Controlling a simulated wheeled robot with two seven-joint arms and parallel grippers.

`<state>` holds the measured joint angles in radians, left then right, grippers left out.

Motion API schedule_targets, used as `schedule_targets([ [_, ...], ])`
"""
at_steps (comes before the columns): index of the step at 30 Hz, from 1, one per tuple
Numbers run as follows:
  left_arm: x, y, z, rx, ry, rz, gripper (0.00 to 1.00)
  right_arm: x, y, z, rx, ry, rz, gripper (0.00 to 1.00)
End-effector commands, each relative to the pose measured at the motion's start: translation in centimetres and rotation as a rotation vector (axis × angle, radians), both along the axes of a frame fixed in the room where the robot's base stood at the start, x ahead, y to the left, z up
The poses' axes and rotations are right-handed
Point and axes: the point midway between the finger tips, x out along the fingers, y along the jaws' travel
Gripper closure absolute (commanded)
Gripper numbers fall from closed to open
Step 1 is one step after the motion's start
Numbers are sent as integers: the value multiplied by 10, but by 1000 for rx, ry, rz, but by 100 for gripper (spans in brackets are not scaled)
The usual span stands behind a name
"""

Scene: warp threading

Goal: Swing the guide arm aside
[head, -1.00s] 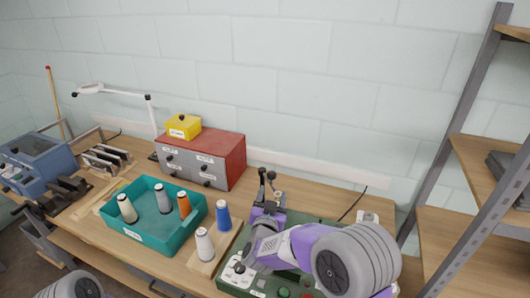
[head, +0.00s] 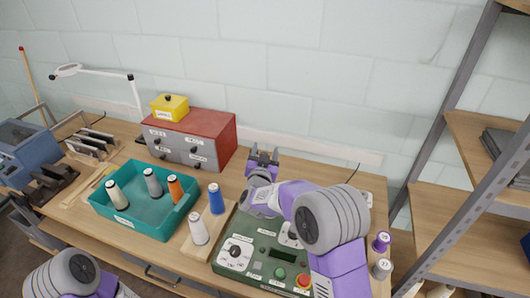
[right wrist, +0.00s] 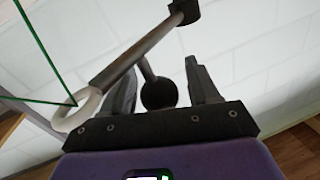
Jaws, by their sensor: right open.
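In the right wrist view, the guide arm (right wrist: 132,54) is a grey metal rod with a black end piece at the upper right and a white ring (right wrist: 78,109) at its lower left. A green thread (right wrist: 45,50) runs to the ring. A short stem leads from the rod to a round black knob (right wrist: 158,96). The knob appears between the two fingers of my right gripper (right wrist: 162,78), which is open, with gaps on both sides. In the head view my right gripper (head: 263,158) is above the green machine (head: 250,250). The guide arm cannot be made out there. My left gripper is out of view.
A teal tray (head: 152,225) of thread cones stands left of the machine, with a white cone (head: 199,229) and a blue cone (head: 216,199) between them. A red-topped drawer cabinet (head: 205,128) stands behind. Two spools (head: 381,242) stand at right, near a metal shelf (head: 455,150).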

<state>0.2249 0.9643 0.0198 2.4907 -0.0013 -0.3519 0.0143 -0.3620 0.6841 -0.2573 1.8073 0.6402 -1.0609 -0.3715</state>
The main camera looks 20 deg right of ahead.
Motion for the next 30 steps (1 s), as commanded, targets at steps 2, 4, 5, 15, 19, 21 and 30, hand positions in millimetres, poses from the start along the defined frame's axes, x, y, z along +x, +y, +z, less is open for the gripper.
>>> schedule_targets([
  [2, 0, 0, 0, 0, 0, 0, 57, 0, 0, 0, 0, 0, 0, 40],
  [4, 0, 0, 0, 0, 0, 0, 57, 0, 0, 0, 0, 0, 0, 44],
  [5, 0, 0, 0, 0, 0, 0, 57, 0, 0, 0, 0, 0, 0, 49],
  [15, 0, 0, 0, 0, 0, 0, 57, 0, 0, 0, 0, -1, -1, 100],
  [19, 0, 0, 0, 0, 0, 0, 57, 0, 0, 0, 0, -1, 0, 100],
  [21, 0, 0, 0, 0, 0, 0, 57, 0, 0, 1, 0, -2, -1, 100],
  [30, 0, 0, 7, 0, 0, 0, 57, 0, 13, 2, -2, -4, -62, 100],
])
